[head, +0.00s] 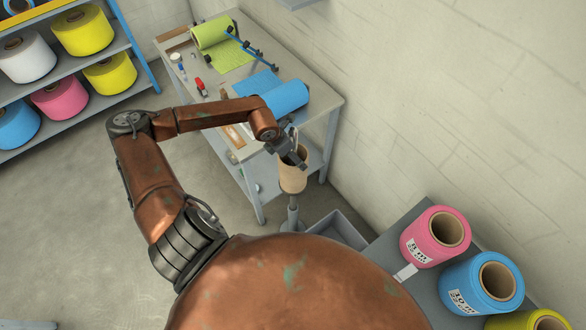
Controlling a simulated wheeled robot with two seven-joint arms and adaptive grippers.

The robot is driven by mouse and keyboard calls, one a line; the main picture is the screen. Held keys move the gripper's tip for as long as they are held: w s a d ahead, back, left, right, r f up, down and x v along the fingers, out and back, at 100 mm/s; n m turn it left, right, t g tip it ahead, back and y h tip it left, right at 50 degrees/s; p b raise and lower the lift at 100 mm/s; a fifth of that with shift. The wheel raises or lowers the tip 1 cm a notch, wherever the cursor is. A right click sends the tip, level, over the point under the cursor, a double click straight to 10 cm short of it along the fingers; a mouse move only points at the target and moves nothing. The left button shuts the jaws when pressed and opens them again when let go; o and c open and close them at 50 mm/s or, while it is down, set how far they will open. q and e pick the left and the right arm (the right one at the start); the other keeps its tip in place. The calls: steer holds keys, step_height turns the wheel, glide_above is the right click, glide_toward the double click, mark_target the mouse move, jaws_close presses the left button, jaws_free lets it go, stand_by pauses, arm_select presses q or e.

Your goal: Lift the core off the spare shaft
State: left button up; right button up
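The core (293,181) is a tan cardboard tube standing upright at the front corner of the workbench. It sits at the top of the spare shaft, whose grey post (292,214) shows below it. My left gripper (297,160) is at the core's top rim, pointing down, with its dark fingers overlapping the rim. Whether the fingers are closed on the tube wall is too small to tell. The top of the shaft is hidden by the gripper and core. My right gripper is not in view.
The workbench (325,97) behind holds a green roll (212,32) and a blue roll (287,98). A grey bin (340,228) stands right of the shaft. Pink (420,243) and blue (465,280) film rolls lie at lower right. A roll shelf (70,68) stands at left; the floor between is clear.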

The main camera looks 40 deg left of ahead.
mark_target(292, 129)
arm_select(q)
steer(key=c, duration=2)
steer(key=shift+c, duration=0.2)
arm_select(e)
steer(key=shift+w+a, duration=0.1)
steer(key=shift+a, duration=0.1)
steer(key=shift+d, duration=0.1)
arm_select(q)
step_height(292, 129, up, 18)
steer(key=shift+r+b, duration=0.1)
steer(key=shift+b, duration=0.8)
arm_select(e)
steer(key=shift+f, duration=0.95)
